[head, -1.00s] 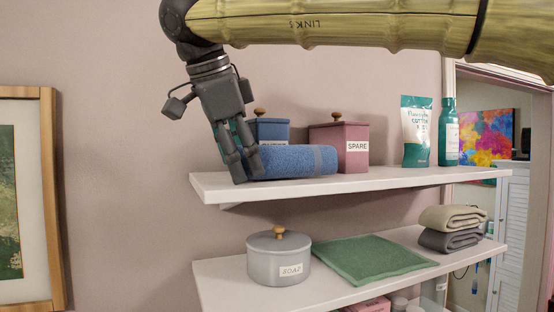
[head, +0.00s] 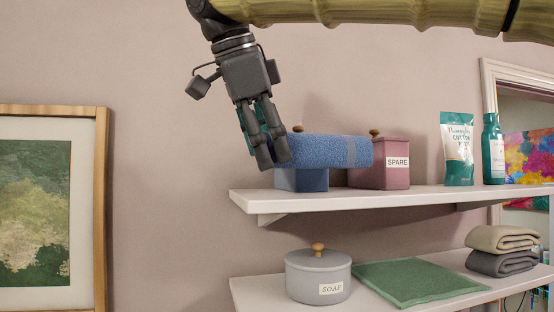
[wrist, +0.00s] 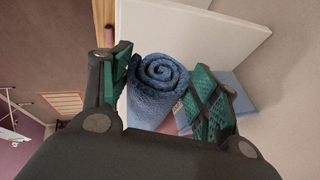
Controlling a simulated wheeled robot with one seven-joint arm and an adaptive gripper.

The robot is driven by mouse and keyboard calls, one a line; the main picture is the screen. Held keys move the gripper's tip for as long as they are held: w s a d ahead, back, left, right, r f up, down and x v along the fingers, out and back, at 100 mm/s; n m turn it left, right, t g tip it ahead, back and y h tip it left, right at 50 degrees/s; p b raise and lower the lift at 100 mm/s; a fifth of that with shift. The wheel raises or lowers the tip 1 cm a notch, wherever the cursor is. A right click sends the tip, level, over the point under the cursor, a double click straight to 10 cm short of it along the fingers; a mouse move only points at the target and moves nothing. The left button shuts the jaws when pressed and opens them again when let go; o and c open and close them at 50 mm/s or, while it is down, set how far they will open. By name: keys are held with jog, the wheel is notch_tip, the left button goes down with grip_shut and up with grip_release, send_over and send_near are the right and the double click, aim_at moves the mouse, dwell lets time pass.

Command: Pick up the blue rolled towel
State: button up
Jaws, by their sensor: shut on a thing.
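The blue rolled towel (head: 318,151) is held level above the upper shelf, clear of its surface. A grey-blue band runs around it near its right end. My gripper (head: 270,150) is shut on the towel's left end. In the wrist view the towel's spiral end (wrist: 160,72) shows between the two green-padded fingers of my gripper (wrist: 165,90). In the head view the towel hides most of the blue box behind it.
The upper shelf (head: 400,196) holds a blue box (head: 302,180), a pink SPARE box (head: 392,178), a cotton pouch (head: 457,150) and a teal bottle (head: 493,150). Below are a SOAP pot (head: 318,275), a green cloth (head: 415,282) and folded towels (head: 502,248). A framed picture (head: 103,200) hangs left.

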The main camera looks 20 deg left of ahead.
jog(key=s+a+r+b, duration=0.1)
jog(key=s+a+b, duration=0.1)
jog(key=s, duration=1)
jog(key=shift+s+a+r+b, duration=0.15)
jog(key=shift+a+b, duration=0.1)
jog(key=shift+b, duration=0.6)
